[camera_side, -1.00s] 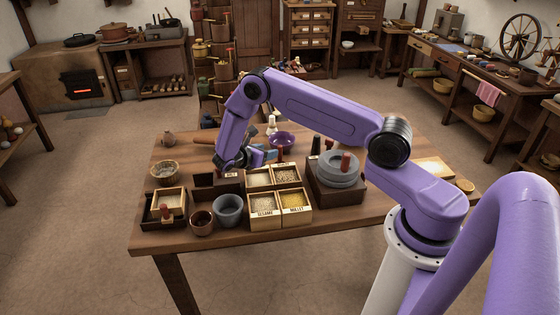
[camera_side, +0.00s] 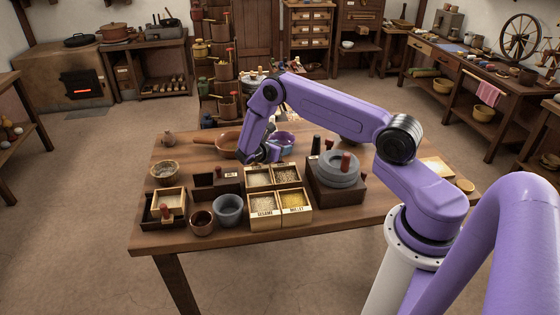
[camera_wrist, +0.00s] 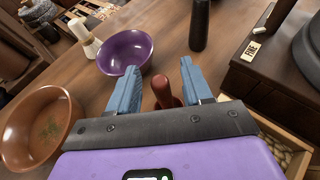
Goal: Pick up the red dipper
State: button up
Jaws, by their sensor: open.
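A red upright piece (camera_wrist: 163,92), which looks like the red dipper, stands between my open fingers in the wrist view. Its lower end is hidden behind my gripper. My gripper (camera_wrist: 158,88) has blue fingers, one on each side of the red piece, with a gap on the left; I cannot tell whether the right finger touches it. In the side view my gripper (camera_side: 267,156) is low over the table, just behind the grain boxes, and the red piece cannot be made out there.
A purple bowl (camera_wrist: 125,52) and a brown pan (camera_wrist: 42,122) lie beyond and left of my gripper. A dark bottle (camera_wrist: 200,25) stands ahead. Grain boxes (camera_side: 264,222) are in front, and grey quern stones (camera_side: 337,179) stand to the right.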

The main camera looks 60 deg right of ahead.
grip_shut()
jog(key=shift+r, duration=0.1)
